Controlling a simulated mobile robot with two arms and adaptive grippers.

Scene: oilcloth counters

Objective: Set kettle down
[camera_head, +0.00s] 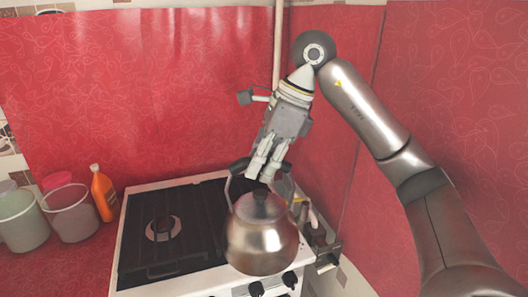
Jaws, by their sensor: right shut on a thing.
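The kettle looks upright. It hides the right part of the stove top, and I cannot tell whether its bottom touches the stove. My left gripper is not in view.
A burner (163,228) on the left of the stove is bare. An orange bottle (103,194) and buckets (72,212) stand on the red counter to the left. Red oilcloth walls (150,90) close off the back and right. Knobs (256,289) line the stove front.

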